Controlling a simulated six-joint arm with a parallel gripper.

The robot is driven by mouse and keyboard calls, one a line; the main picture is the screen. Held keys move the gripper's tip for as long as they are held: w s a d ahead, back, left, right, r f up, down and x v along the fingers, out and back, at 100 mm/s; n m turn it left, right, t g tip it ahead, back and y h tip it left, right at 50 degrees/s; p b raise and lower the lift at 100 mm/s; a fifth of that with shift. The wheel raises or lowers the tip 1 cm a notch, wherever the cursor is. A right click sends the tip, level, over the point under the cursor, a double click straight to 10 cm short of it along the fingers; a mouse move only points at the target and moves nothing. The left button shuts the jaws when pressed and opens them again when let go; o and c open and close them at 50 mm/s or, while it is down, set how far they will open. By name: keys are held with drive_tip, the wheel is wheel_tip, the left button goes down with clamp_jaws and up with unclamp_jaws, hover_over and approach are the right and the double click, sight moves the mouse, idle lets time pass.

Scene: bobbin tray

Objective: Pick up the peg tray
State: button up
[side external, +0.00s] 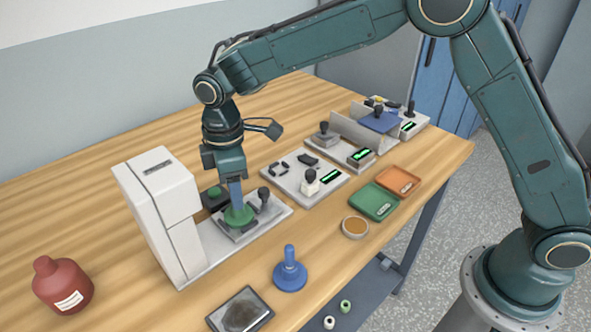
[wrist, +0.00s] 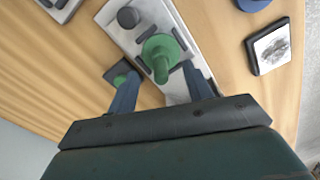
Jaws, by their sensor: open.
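A green round peg tray (side external: 238,217), a disc with an upright peg, rests on the grey fixture plate beside the white machine. It also shows in the wrist view (wrist: 161,51), with its peg pointing toward the camera. My gripper (side external: 236,203) points down directly over it. In the wrist view my gripper (wrist: 160,76) is open, with one finger on each side of the peg. I cannot tell whether either finger touches it. In the side view the fingers hide most of the peg. A similar blue disc with a peg (side external: 290,272) stands apart on the table.
The white machine (side external: 158,210) stands close to the left of my gripper. A grey plate with small parts (side external: 305,176) lies to the right. Green (side external: 374,201) and orange (side external: 400,181) trays, a red bottle (side external: 63,284) and a dark pad (side external: 240,311) are farther off.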

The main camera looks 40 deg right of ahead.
drive_tip(key=shift+s+f, duration=0.1)
drive_tip(key=shift+f, duration=2.25)
drive_tip(key=shift+c, duration=0.2)
clamp_jaws()
